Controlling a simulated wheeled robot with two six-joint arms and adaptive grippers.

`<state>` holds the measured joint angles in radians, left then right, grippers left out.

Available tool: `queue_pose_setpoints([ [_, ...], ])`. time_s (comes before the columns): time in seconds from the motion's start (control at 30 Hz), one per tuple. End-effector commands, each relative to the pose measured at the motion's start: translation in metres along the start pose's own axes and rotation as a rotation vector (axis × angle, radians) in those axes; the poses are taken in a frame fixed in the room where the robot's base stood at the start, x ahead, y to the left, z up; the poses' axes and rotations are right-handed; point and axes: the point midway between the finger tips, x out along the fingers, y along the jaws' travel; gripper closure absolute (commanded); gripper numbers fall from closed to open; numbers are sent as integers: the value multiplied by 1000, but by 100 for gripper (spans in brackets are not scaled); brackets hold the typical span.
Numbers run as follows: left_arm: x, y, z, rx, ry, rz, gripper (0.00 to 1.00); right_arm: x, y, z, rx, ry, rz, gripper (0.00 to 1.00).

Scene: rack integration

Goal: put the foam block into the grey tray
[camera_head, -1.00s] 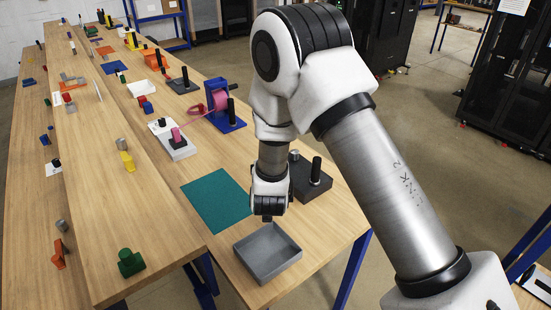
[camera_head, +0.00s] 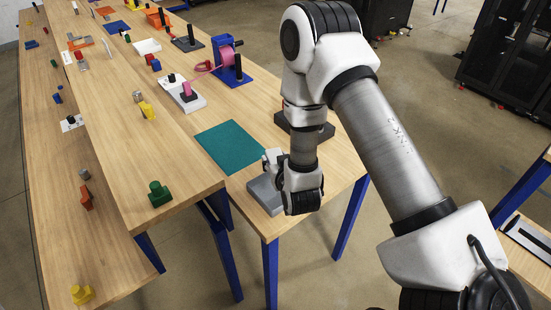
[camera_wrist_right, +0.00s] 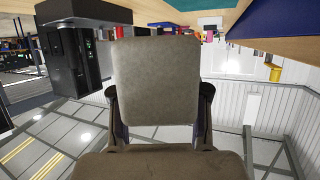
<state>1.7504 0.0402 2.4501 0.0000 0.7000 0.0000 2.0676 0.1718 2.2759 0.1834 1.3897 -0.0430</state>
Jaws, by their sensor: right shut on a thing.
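My right gripper (camera_wrist_right: 158,98) is shut on a grey-brown block, the foam block (camera_wrist_right: 156,62), with one finger at each side of it in the right wrist view. In the head view my right wrist is low at the near end of the table, and the block cannot be made out there. The grey tray (camera_head: 262,195) lies on the table just left of and behind my wrist, which hides much of it. I cannot tell whether the block is above the tray or beside it. My left gripper is not in view.
A teal mat (camera_head: 229,146) lies behind the tray. A dark base (camera_head: 318,132) stands behind my right arm, close to it. A blue stand with a pink reel (camera_head: 232,62) and a white box (camera_head: 185,101) are farther back. The table's right edge is near.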

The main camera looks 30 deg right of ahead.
Motion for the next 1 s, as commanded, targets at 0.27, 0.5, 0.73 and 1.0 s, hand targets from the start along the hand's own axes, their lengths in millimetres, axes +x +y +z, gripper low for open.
queue_pose_setpoints([
  [0.27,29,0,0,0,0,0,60,14,0,32,0,0,0,72],
  [0.5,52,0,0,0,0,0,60,25,0,58,0,-1,0,72],
  [0.73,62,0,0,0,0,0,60,30,0,71,0,0,0,72],
  [1.0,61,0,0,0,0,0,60,30,0,70,0,0,0,72],
])
